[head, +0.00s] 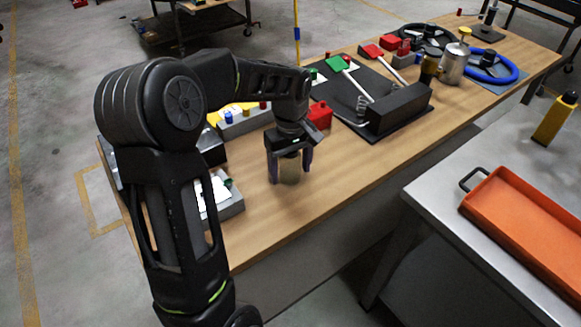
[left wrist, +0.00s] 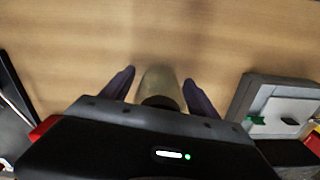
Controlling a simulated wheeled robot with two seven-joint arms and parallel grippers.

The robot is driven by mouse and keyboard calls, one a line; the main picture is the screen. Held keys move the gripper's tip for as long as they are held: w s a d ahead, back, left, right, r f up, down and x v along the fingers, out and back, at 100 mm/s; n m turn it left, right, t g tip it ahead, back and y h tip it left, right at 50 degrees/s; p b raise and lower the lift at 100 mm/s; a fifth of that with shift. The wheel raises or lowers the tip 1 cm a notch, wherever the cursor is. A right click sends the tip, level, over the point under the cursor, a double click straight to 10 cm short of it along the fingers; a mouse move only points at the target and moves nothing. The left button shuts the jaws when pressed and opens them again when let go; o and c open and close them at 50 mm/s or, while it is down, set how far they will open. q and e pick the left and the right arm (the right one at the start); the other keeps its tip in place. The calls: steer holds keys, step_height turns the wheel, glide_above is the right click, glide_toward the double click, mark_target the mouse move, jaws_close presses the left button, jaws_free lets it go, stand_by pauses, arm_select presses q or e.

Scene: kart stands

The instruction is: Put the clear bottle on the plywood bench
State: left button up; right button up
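The clear bottle (head: 289,170), see-through with a dull beige look, is upright between the fingers of my left gripper (head: 290,166). Its base appears to rest on the wood-topped plywood bench (head: 340,180). In the left wrist view the bottle (left wrist: 161,86) shows between the two dark fingers (left wrist: 160,84), with a visible gap on the left side and a very thin one on the right. The left gripper looks open around it, and its palm hides the bottle's top. My right gripper is in neither view.
A grey box with a white panel (head: 222,198) and a red block (head: 319,115) are near the gripper. A black board (head: 350,88) with levers lies farther along the bench. A metal table (head: 450,215) with an orange tray (head: 530,225) stands at the right.

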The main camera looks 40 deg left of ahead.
arm_select(q)
step_height(320, 180, up, 12)
steer(key=shift+r, duration=0.2)
stand_by(0.6)
stand_by(0.8)
